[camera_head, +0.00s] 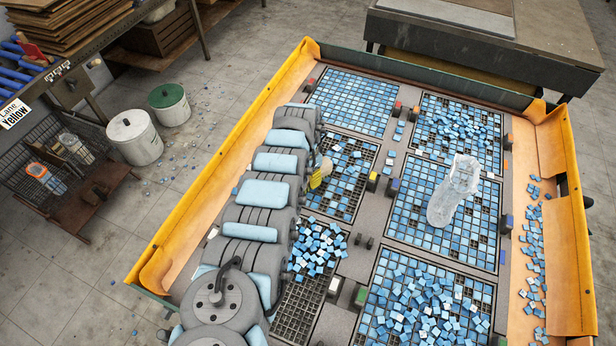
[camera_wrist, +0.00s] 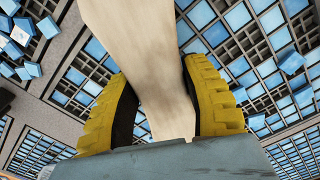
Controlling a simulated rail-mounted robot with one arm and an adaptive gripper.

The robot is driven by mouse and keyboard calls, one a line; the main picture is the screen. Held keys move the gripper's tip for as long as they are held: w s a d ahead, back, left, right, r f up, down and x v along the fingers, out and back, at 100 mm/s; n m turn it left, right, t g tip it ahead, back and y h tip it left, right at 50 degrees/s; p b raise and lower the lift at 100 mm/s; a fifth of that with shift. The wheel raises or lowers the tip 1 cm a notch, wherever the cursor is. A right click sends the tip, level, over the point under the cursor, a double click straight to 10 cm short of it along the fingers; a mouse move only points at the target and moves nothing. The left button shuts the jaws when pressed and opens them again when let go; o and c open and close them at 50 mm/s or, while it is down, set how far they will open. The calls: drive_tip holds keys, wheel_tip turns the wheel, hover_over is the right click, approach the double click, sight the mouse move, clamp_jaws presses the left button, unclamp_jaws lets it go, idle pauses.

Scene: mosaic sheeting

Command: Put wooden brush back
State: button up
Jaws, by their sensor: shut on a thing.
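The wooden brush (camera_wrist: 150,45) shows in the wrist view as a pale wooden piece running from the top edge down between the two ribbed yellow fingers. My gripper (camera_wrist: 158,78) is shut on it, with one finger at each side. The brush's far end lies outside the wrist view, and no bristles can be made out. In the head view, my gripper (camera_head: 317,178) is small and partly hidden behind my arm, above the left-middle grid of blue tiles. A little of the brush (camera_head: 327,163) shows there beside the yellow finger.
Below lies a table of black grids (camera_head: 414,228) with blue mosaic tiles, many loose. Orange-yellow side walls (camera_head: 233,160) border the table. A white bucket (camera_head: 134,137) and a green-lidded bucket (camera_head: 168,104) stand on the floor at left.

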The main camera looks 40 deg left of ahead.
drive_tip(key=shift+f, duration=0.1)
drive_tip(key=o, duration=1.2)
drive_tip(key=r+p, duration=0.1)
drive_tip(key=r, duration=0.5)
drive_tip(key=r+p, duration=0.1)
drive_tip(key=r, duration=0.5)
drive_tip(key=shift+s+a+r, duration=0.1)
drive_tip(key=shift+a+r, duration=0.05)
drive_tip(key=shift+a, duration=0.05)
